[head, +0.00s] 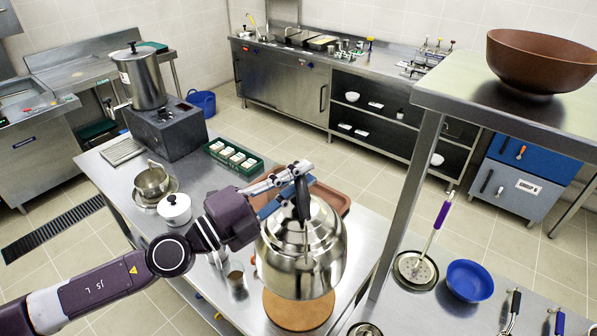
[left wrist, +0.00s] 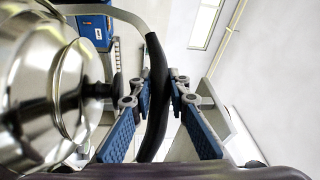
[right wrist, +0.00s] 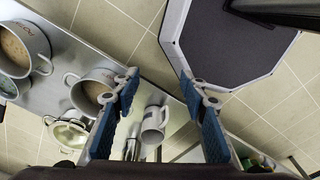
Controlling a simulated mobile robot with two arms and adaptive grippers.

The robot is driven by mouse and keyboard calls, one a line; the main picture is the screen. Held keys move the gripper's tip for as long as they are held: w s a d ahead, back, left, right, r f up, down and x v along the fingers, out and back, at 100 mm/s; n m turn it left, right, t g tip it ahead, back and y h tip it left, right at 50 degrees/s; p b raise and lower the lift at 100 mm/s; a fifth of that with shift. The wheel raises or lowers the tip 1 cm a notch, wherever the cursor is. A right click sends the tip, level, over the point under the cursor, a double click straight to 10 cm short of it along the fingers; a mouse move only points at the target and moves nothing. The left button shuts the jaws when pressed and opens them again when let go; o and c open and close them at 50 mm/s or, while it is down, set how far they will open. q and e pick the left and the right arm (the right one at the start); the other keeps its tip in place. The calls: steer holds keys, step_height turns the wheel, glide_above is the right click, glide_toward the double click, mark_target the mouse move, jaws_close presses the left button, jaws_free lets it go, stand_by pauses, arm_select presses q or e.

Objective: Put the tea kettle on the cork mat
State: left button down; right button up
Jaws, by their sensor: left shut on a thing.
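The shiny steel tea kettle (head: 303,262) hangs upright from my left gripper (head: 290,182), which is shut on its black handle. In the left wrist view the handle (left wrist: 156,105) runs between the blue finger pads, with the kettle body (left wrist: 40,100) at left. The round cork mat (head: 298,314) lies on the steel counter, and the kettle covers its far part in the head view. Whether the kettle touches it I cannot tell. My right gripper (right wrist: 160,85) is open and empty in the right wrist view; it is not seen in the head view.
A reddish-brown tray (head: 335,197) lies behind the kettle. A white lidded pot (head: 175,210), a steel pot (head: 152,182) and a glass (head: 236,281) stand left of it. A shelf post (head: 408,205) rises at right. Mugs (right wrist: 155,120) lie below my right gripper.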

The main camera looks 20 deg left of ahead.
arm_select(q)
steer(key=shift+w+a+f, duration=0.1)
steer(key=shift+w+f, duration=0.2)
steer(key=shift+f, duration=0.6)
step_height(320, 180, down, 14)
steer(key=b, duration=1.3)
steer(key=shift+s+f, duration=0.1)
steer(key=shift+s, duration=0.05)
arm_select(e)
step_height(320, 180, down, 13)
steer(key=w, duration=0.1)
steer(key=shift+w, duration=0.15)
